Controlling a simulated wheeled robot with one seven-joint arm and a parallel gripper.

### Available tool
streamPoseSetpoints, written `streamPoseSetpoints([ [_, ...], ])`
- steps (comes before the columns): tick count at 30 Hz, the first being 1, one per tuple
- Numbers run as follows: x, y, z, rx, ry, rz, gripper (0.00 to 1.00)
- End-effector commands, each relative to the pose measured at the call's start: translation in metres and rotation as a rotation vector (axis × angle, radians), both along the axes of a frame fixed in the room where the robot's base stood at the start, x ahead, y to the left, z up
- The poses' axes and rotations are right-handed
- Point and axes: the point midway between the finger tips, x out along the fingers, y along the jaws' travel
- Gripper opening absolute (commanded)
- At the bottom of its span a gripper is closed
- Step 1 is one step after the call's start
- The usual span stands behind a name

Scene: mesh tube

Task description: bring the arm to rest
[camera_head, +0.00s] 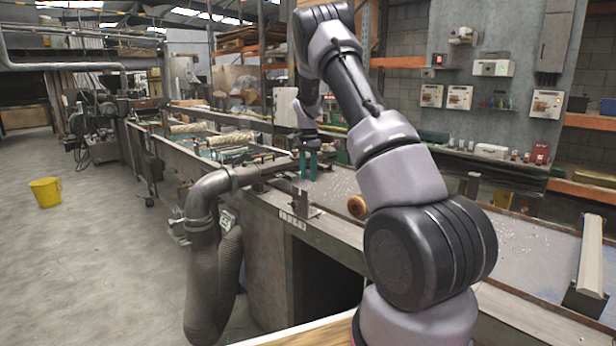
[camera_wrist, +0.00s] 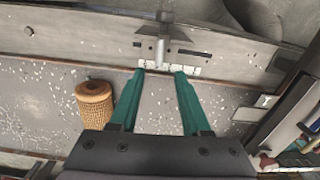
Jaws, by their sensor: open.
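My arm (camera_head: 400,176) reaches up from the lower right and bends down over the workbench in the head view. My gripper (camera_head: 308,176) points down above the speckled bench top, with teal fingers. In the wrist view my gripper (camera_wrist: 159,73) has its two teal fingers spread apart with nothing between them. A brown ribbed cylinder (camera_wrist: 94,103) lies to the left of the fingers, apart from them. It also shows in the head view as a round brown end (camera_head: 357,206), partly hidden by my arm.
The workbench (camera_head: 530,255) runs along the right, with a metal bar (camera_head: 590,262) at its right end. A grey pipe and hose (camera_head: 205,255) stand before the bench. A small upright bracket (camera_head: 300,203) sits at its front edge. A yellow bucket (camera_head: 46,192) stands on open floor.

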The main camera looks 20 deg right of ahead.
Motion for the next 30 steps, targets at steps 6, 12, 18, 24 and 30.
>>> streamPoseSetpoints([
  [6,0.0,0.0,0.001,0.0,-0.001,0.0,0.47],
  [12,-0.016,0.008,0.042,0.028,-0.049,0.033,0.47],
  [18,-0.067,0.029,0.126,0.078,-0.159,0.136,0.47],
  [24,-0.135,0.053,0.193,0.102,-0.275,0.261,0.47],
  [30,-0.212,0.075,0.239,0.096,-0.391,0.394,0.47],
])
